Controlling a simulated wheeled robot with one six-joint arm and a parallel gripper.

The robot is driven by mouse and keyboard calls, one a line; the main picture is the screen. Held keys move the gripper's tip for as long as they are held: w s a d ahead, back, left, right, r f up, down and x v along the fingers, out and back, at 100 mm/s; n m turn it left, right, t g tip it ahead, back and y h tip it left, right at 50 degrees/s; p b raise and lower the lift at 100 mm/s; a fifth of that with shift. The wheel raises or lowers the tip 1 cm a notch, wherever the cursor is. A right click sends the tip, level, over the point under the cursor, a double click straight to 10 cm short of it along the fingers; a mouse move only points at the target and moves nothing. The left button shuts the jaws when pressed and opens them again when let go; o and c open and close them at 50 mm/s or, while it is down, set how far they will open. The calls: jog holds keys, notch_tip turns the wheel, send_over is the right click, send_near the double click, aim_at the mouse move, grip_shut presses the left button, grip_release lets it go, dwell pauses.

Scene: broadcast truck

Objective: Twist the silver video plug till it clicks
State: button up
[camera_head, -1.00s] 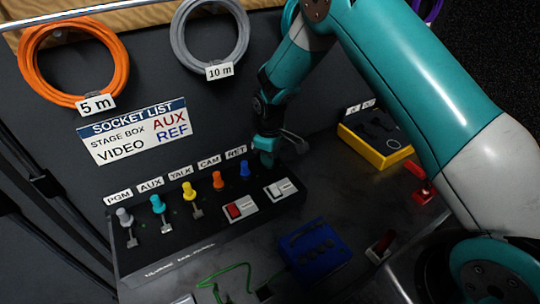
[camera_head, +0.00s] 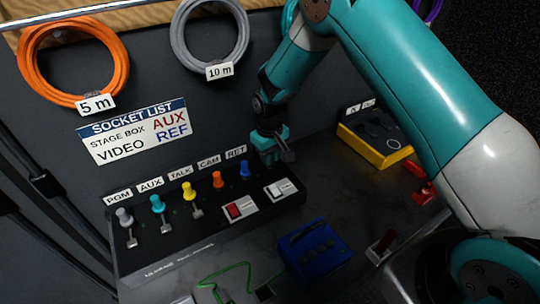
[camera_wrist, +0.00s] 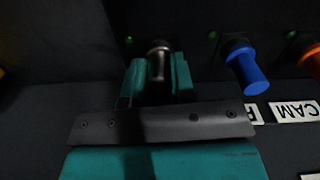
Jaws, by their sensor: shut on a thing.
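The silver video plug (camera_wrist: 158,48) shows in the wrist view as a small metal cylinder between the two teal fingers of my gripper (camera_wrist: 158,72). The fingers are shut on it, and its far end meets the dark panel. In the head view my gripper (camera_head: 268,153) is at the right end of the row of coloured plugs, just right of the blue plug (camera_head: 245,169). My gripper hides the silver plug in that view. I cannot tell how far the plug is turned.
The blue plug (camera_wrist: 247,72) is close beside my gripper in the wrist view, with the orange plug (camera_wrist: 311,60) beyond it. A yellow box (camera_head: 375,142) and a blue box (camera_head: 315,249) are on the desk.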

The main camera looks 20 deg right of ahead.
jog(key=shift+m, duration=0.6)
jog(key=o, duration=0.9)
jog(key=shift+m, duration=0.3)
